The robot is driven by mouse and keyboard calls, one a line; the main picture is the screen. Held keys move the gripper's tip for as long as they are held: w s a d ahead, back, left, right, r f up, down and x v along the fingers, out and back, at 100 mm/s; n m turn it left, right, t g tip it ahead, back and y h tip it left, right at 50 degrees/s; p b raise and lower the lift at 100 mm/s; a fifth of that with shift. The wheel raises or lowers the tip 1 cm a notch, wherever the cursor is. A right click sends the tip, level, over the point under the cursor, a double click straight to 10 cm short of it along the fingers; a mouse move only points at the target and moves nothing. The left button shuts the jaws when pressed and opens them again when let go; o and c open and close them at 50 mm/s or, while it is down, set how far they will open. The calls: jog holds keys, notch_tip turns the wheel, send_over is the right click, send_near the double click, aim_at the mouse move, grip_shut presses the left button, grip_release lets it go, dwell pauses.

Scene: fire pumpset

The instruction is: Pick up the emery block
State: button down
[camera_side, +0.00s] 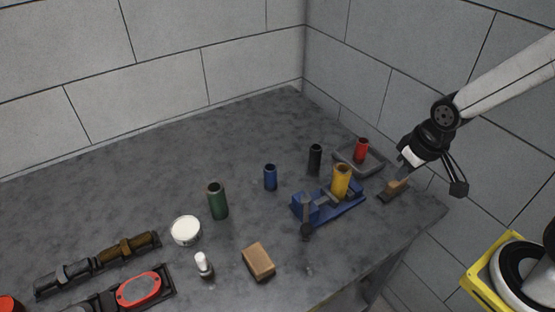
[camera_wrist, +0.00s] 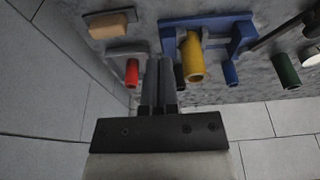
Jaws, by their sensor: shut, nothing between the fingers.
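A tan block on a dark flat base (camera_side: 397,186) lies near the right edge of the grey table. It also shows at the upper left of the wrist view (camera_wrist: 112,24). A plain brown block (camera_side: 259,261) lies at the table's front; I cannot tell for certain which of the two is the emery block. My gripper (camera_side: 403,175) is shut and empty, pointing down by the block with the dark base. In the wrist view its fingers (camera_wrist: 158,64) lie together, to the right of and below that block. Whether they touch it is not clear.
A blue fixture (camera_side: 345,207) holding a yellow cylinder (camera_side: 341,180) and a grey tray (camera_side: 372,168) with a red cylinder (camera_side: 361,148) stand near my gripper. Black, blue and green (camera_side: 217,202) cylinders stand farther left. A white round tub (camera_side: 186,230) stands beyond them.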

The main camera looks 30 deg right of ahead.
grip_release()
dwell(0.3)
jog(key=g, duration=0.3)
send_over(259, 257)
notch_tip(259, 257, down, 7)
jog(key=shift+r, duration=0.15)
jog(key=shift+f, duration=1.3)
